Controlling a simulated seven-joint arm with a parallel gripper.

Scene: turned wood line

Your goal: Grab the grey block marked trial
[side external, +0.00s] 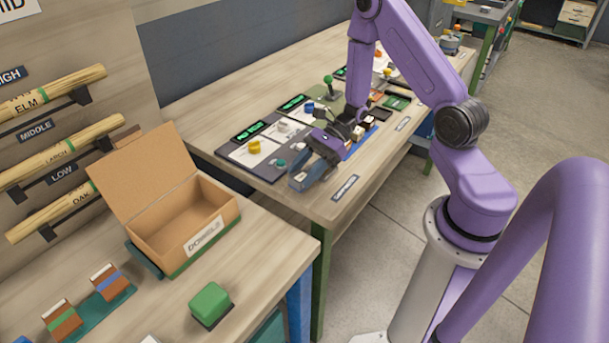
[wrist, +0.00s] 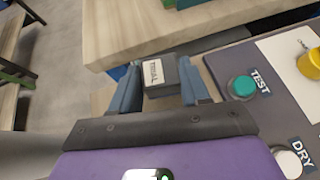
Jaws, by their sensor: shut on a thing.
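The grey block (wrist: 163,76) has a white label that reads trial. In the wrist view it sits between the two blue-grey fingers of my gripper (wrist: 160,92), which is shut on it. In the side external view my gripper (side external: 302,180) is over the front edge of the long wooden bench, beside the dark control panel. The block itself is hard to make out there. I cannot tell from these views how high the block is held.
A dark panel (wrist: 223,73) with a teal TEST button (wrist: 242,86), a white DRY button (wrist: 289,163) and a yellow knob (wrist: 311,64) lies close to the right finger.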

